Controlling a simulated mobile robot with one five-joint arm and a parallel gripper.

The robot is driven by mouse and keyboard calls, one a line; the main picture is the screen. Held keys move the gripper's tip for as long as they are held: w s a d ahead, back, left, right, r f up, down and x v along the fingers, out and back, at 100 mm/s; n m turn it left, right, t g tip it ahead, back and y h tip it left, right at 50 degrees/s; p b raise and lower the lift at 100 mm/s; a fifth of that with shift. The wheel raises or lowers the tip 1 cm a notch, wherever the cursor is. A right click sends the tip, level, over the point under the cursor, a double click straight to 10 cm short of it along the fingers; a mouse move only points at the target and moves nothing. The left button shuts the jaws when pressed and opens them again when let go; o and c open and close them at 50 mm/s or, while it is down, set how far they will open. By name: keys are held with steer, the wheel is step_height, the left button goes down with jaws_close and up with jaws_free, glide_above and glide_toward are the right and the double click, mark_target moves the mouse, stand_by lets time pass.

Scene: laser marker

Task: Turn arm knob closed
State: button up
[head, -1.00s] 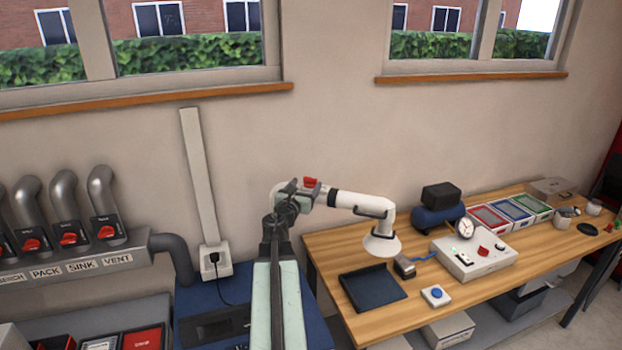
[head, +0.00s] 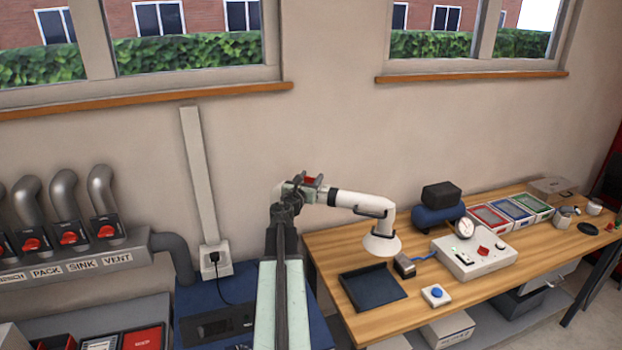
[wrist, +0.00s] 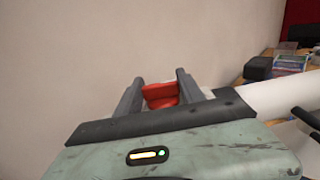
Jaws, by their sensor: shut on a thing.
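The arm knob (head: 310,180) is red and sits on the white extraction arm (head: 352,200), near its wall end. My gripper (head: 312,186) is at the knob, reaching in from the left. In the wrist view the red knob (wrist: 160,95) stands between the two dark fingers of my gripper (wrist: 158,92), which is shut on it. The fingers hide part of the knob in the head view, and its exact angle is hard to tell. The white arm continues right and bends down to a white hood (head: 382,244) over the wooden bench.
The wooden bench (head: 420,285) carries a dark tray (head: 372,288), a white control box (head: 474,257) and a blue compressor (head: 435,217). Grey pipes with red valve knobs (head: 68,238) stand at the left. The wall behind my gripper is bare.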

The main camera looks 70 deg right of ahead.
steer(key=shift+w+a, duration=0.1)
steer(key=m+g, duration=0.1)
steer(key=g, duration=0.1)
steer(key=m+g, duration=0.1)
steer(key=g, duration=0.1)
steer(key=shift+w+m+y, duration=0.15)
steer(key=shift+m+y, duration=0.15)
steer(key=shift+m, duration=0.1)
steer(key=m+g+y, duration=0.1)
steer(key=g, duration=0.1)
steer(key=m+g+y, duration=0.1)
steer(key=m+g, duration=0.1)
steer(key=g, duration=0.1)
steer(key=shift+m+g, duration=0.3)
steer(key=shift+m+g+y, duration=1.8)
steer(key=shift+g+y, duration=0.1)
steer(key=shift+g, duration=0.2)
steer(key=shift+s, duration=0.2)
steer(key=o, duration=1.4)
steer(key=shift+w+y, duration=0.1)
steer(key=shift+y, duration=0.2)
steer(key=shift+c, duration=0.2)
